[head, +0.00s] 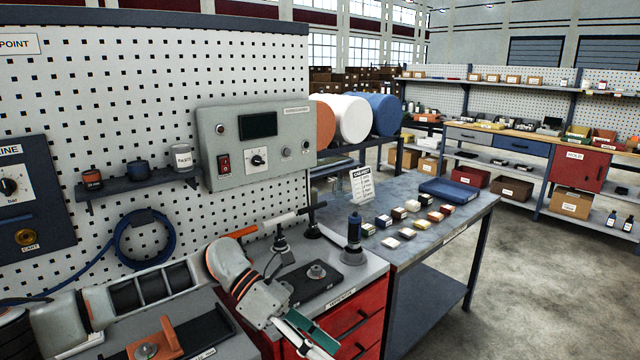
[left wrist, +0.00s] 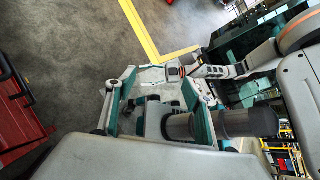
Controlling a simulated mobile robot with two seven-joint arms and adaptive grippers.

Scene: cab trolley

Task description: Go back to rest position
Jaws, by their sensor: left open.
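My left arm comes in from the lower left in the head view and bends down past the front of the workbench. My left gripper (head: 308,335), with teal and light grey fingers, hangs in front of the red drawer cabinet (head: 362,318) and is partly cut off by the lower edge. In the left wrist view the left gripper (left wrist: 158,84) shows its two teal fingers spread apart. I see nothing gripped between them; parts of my own body lie behind. My right gripper cannot be made out in either view.
A black plate with a metal knob (head: 318,270) and a dark blue bottle-like tool (head: 354,238) stand on the bench close to my left arm. A grey table (head: 440,238) with several small blocks adjoins it. Open floor (head: 545,300) lies to the right.

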